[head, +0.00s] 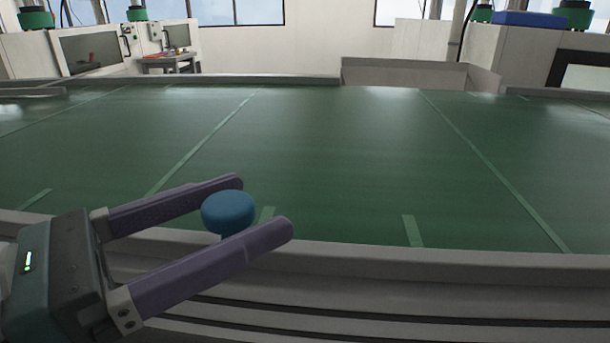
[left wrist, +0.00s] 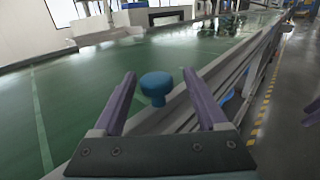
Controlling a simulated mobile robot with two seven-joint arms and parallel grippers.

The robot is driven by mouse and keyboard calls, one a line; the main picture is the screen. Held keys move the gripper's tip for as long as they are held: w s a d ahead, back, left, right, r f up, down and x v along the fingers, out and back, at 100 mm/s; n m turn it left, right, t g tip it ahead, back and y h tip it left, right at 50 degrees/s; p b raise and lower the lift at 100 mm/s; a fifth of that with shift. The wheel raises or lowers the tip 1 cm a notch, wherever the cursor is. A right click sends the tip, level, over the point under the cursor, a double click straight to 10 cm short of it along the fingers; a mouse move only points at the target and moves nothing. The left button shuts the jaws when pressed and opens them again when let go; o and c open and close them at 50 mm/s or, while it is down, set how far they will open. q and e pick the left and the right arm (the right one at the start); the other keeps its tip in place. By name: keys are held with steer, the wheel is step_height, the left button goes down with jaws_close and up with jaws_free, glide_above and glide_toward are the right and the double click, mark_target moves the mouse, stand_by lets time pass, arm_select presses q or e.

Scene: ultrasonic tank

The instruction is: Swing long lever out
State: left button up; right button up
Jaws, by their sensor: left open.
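A round blue knob (head: 229,211) on a short stem stands by the near rim of the green-topped table. It also shows in the left wrist view (left wrist: 156,84). I take it for the lever's knob; no long lever arm is clearly visible. My left gripper (head: 264,202) is open, with its two purple fingers on either side of the knob. In the left wrist view the knob is between the fingers (left wrist: 160,74), with gaps on both sides. Purple pieces at that view's right edge look like part of my right gripper (left wrist: 312,112); its jaws cannot be made out.
The wide green surface (head: 330,150) is bare, with pale lines across it. A raised grey rim (head: 420,258) runs along its near side. Another blue part (left wrist: 228,98) shows low beside the table. Machines (head: 95,45) stand at the back.

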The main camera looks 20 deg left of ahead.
arm_select(q)
steer(key=b+v, duration=0.2)
steer(key=v, duration=0.7)
steer(key=shift+s+a+b, duration=0.25)
steer(key=shift+s+b, duration=0.1)
